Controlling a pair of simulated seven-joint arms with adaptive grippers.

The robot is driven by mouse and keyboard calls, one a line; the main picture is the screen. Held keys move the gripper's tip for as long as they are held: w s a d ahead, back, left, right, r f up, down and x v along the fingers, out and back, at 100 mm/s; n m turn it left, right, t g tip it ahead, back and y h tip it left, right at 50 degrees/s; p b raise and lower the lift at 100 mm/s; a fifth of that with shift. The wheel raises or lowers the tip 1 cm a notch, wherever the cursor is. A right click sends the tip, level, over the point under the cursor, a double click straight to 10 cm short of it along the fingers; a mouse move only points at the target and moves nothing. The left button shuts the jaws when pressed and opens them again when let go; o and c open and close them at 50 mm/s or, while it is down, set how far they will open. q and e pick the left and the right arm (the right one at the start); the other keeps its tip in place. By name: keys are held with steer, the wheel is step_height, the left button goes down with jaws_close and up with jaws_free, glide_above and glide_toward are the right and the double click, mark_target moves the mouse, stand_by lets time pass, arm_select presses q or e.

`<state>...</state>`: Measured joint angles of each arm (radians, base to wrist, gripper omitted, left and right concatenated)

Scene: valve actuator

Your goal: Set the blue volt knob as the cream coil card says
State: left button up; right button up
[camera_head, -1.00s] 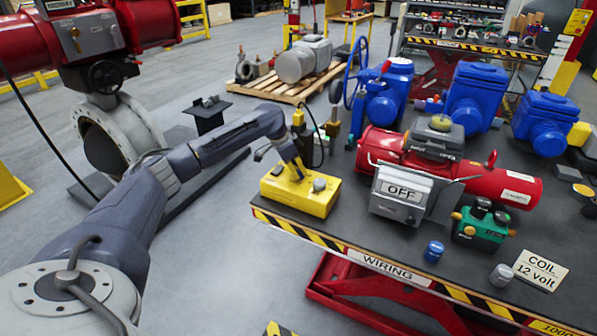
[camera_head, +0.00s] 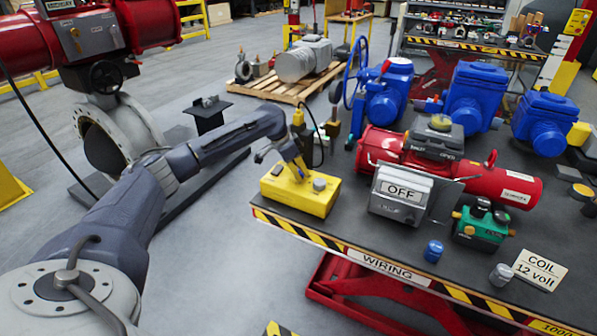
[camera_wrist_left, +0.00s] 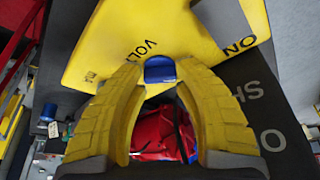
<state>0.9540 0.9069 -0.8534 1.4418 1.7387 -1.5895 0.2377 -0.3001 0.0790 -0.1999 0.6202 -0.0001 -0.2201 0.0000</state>
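The yellow box (camera_head: 290,199) sits at the left end of the bench; in the left wrist view its yellow face (camera_wrist_left: 105,45) carries the words VOLT and ON. The blue volt knob (camera_wrist_left: 160,69) shows between my left fingertips there, with no clear gap on either side. My left gripper (camera_head: 300,174) points down at the box from above and looks shut on the knob. In the head view the fingers hide the knob, and I cannot read its setting. The cream coil card (camera_head: 540,269) lies at the bench's right and reads "COIL 12 volt". My right gripper is out of view.
A grey knob (camera_head: 320,184) stands on the box's right part. A red actuator (camera_head: 510,187) with an OFF panel (camera_head: 397,190) is to its right. A green unit (camera_head: 482,229), a blue cap (camera_head: 433,250) and a grey cap (camera_head: 502,274) are near the front edge.

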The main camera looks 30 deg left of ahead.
arm_select(q)
steer(key=o, duration=0.4)
steer(key=shift+v, duration=5.95)
